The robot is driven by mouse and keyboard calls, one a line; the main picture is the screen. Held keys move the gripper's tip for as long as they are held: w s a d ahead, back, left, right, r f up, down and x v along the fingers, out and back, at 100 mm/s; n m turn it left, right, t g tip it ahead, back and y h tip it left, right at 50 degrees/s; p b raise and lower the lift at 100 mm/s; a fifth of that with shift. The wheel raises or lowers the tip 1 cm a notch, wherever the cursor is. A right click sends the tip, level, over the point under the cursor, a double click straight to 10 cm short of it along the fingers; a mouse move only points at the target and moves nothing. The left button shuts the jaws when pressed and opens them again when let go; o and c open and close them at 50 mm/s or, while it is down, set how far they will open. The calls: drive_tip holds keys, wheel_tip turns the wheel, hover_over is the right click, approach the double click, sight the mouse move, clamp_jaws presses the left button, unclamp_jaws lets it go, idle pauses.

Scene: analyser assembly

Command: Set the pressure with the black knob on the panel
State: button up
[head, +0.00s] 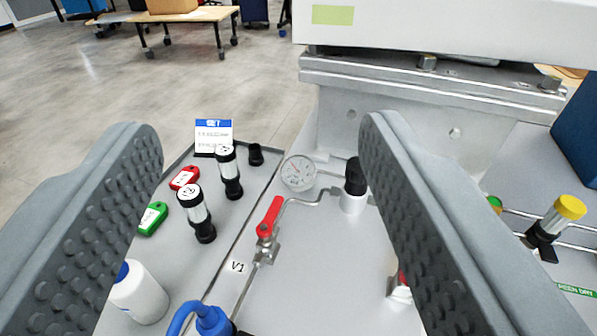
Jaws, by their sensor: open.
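The black knob (355,177) stands upright on a white cylindrical base on the light grey panel (300,260), just left of my right finger's tip. A round pressure gauge (298,173) with a white dial sits to its left, joined by metal tubing; its reading is too small to tell. My gripper (260,135) is open and empty, with one ridged grey finger on each side of the picture. The knob shows between the fingers, close to the right one, and appears beyond the fingertips. I see no contact with it.
A red-handled valve (269,217) labelled V1 stands in front of the gauge. Left are black-and-white fittings (228,172), red (184,178) and green (152,218) tags, a sign (213,135) and a white bottle (139,292). A yellow-capped valve (556,222) is right. A metal bracket (420,120) rises behind.

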idle(0.3)
drive_tip(key=w+d+f+n+g, duration=0.1)
drive_tip(key=w+d+n+g, duration=0.4)
drive_tip(key=w, duration=0.3)
drive_tip(key=w+d+f+n+g, duration=0.1)
drive_tip(key=w+d+n+g, duration=0.35)
drive_tip(key=w+g, duration=0.35)
drive_tip(key=w+d+f+n+g, duration=0.1)
drive_tip(key=w+d+n+g, duration=0.3)
drive_tip(key=w, duration=0.5)
drive_tip(key=shift+n, duration=0.65)
drive_tip(key=f, duration=1.7)
drive_tip(key=shift+a+f, duration=0.35)
drive_tip(key=shift+a, duration=0.05)
drive_tip(key=c, duration=1)
